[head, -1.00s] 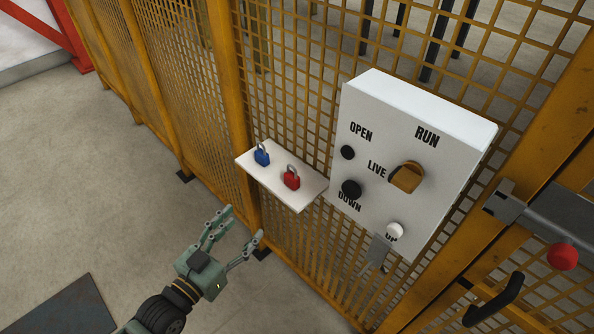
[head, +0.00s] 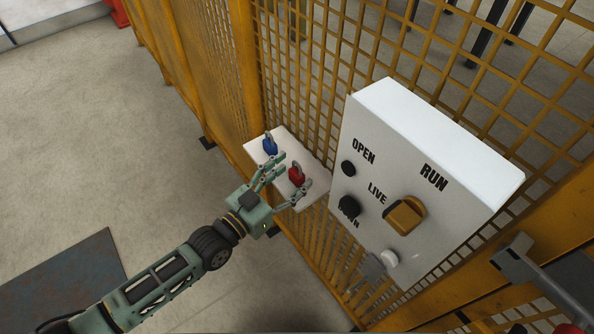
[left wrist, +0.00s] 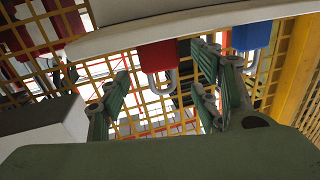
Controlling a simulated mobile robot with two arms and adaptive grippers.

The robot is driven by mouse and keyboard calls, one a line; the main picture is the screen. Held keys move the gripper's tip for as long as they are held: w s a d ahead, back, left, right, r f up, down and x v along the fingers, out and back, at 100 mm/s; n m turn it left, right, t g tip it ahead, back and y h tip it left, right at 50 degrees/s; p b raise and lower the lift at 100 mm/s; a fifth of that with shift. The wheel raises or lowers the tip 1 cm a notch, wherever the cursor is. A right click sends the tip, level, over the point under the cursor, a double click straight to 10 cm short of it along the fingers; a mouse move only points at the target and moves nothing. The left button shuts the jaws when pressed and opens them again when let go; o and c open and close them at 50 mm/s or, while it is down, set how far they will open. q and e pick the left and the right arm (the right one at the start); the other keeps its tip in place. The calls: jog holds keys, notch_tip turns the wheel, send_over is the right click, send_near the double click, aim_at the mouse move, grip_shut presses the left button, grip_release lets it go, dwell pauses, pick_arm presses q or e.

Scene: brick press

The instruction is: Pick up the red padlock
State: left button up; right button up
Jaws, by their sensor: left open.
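The red padlock (head: 297,177) stands on a small white shelf (head: 314,190) fixed to the yellow mesh fence. The blue padlock (head: 270,147) stands on the same shelf, further left. My left gripper (head: 288,184) is open at the shelf's front edge, with its fingers on either side of the red padlock in the head view. In the left wrist view, the red padlock (left wrist: 157,57) appears upside down between the open fingers (left wrist: 160,98), and the blue padlock (left wrist: 251,37) is beyond the right-hand fingers. I cannot tell whether any finger touches the red padlock.
A white control box (head: 420,170) with knobs and a yellow switch (head: 405,215) stands just right of the shelf. The yellow mesh fence (head: 190,70) runs behind. A dark plate (head: 65,280) lies on the otherwise clear floor at left.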

pick_arm(q)
jog(key=x, duration=0.2)
jog(key=shift+w+d+r, duration=0.1)
jog(key=shift+w+d, duration=0.25)
jog(key=c, duration=1.4)
grip_shut()
pick_arm(e)
jog(key=shift+w+d+r, duration=0.3)
jog(key=shift+w+r, duration=0.15)
jog(key=shift+w, duration=0.2)
pick_arm(q)
notch_tip(320, 180, up, 10)
jog(key=shift+f, duration=0.1)
pick_arm(e)
jog(key=shift+d+f, duration=0.35)
jog(key=shift+d, duration=0.1)
